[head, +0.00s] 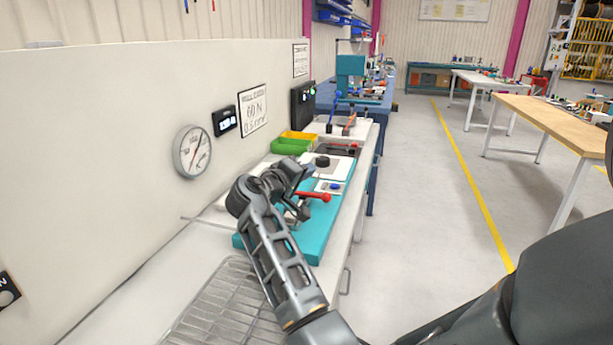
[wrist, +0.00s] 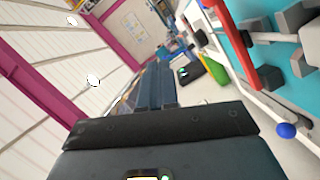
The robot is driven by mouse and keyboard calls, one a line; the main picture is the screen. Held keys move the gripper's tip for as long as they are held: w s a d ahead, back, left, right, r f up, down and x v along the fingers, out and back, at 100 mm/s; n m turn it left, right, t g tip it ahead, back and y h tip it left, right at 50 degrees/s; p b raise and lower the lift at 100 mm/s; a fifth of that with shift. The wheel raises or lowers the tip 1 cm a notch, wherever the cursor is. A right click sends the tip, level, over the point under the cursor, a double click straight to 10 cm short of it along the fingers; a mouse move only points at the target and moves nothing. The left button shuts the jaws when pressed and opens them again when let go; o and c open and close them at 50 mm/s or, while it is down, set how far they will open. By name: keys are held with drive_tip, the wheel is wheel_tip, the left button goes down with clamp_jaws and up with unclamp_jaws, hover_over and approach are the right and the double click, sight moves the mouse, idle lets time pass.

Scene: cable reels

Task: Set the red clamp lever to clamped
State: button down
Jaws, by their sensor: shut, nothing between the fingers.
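In the wrist view a red bar (wrist: 237,42), which looks like this lever, runs slanting along the upper right, beside grey clamp parts and teal plate (wrist: 262,58). My gripper (head: 302,170) is above and behind the lever in the head view and hides part of the clamp. Its fingers (wrist: 158,82) are together and empty in the wrist view, with the red bar off to their right, apart from them.
Green (head: 291,146) and yellow (head: 299,136) bins stand farther along the bench. A round gauge (head: 192,152) is on the wall panel at left. A wire rack (head: 225,308) lies in front of the plate. The floor (head: 420,200) to the right is clear.

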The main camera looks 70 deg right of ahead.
drive_tip(key=a+r+b, duration=0.2)
drive_tip(key=a+r, duration=0.1)
drive_tip(key=a, duration=0.6)
drive_tip(key=shift+w+a, duration=0.15)
drive_tip(key=shift+a, duration=0.2)
